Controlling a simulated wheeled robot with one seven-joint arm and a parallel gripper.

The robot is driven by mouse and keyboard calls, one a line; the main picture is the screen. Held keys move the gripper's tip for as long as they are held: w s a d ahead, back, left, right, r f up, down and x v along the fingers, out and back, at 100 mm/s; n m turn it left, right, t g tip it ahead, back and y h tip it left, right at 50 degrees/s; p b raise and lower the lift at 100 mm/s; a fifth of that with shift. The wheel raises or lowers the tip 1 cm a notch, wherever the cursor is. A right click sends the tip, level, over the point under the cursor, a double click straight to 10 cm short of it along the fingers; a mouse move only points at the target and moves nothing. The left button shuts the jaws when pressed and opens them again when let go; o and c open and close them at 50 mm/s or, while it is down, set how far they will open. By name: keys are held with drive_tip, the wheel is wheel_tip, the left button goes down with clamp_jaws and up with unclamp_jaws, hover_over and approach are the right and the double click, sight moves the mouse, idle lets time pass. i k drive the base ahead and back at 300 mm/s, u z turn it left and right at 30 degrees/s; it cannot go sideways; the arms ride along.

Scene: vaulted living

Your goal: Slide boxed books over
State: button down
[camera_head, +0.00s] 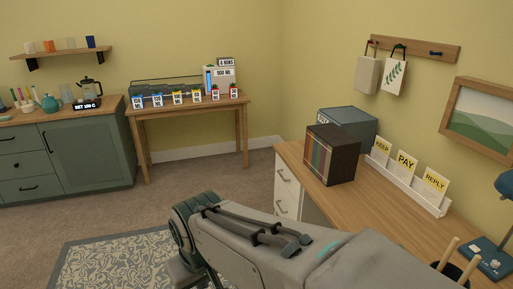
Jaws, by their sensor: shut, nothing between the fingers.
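The boxed books (318,156) stand upright in a dark slipcase near the far left end of the wooden desk (374,207). Their coloured spines face left, towards the desk's edge. My grey arm crosses the lower middle of the picture, in front of the desk. Its fingers do not show, so I cannot see where my gripper is relative to the boxed books. Nothing of mine visibly touches them.
A blue-grey file box (352,123) stands just behind the boxed books. A white card rack (408,188) with three cards lies to their right. A blue lamp base (488,258) and a dark cup with sticks (454,271) stand at the near right. Desk between is clear.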

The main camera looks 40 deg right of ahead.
sight(331, 152)
drive_tip(key=i, duration=1.5)
drive_tip(key=z, duration=0.45)
drive_tip(key=i, duration=1.45)
drive_tip(key=z, duration=1.8)
drive_tip(key=i, duration=0.95)
drive_tip(key=z, duration=0.9)
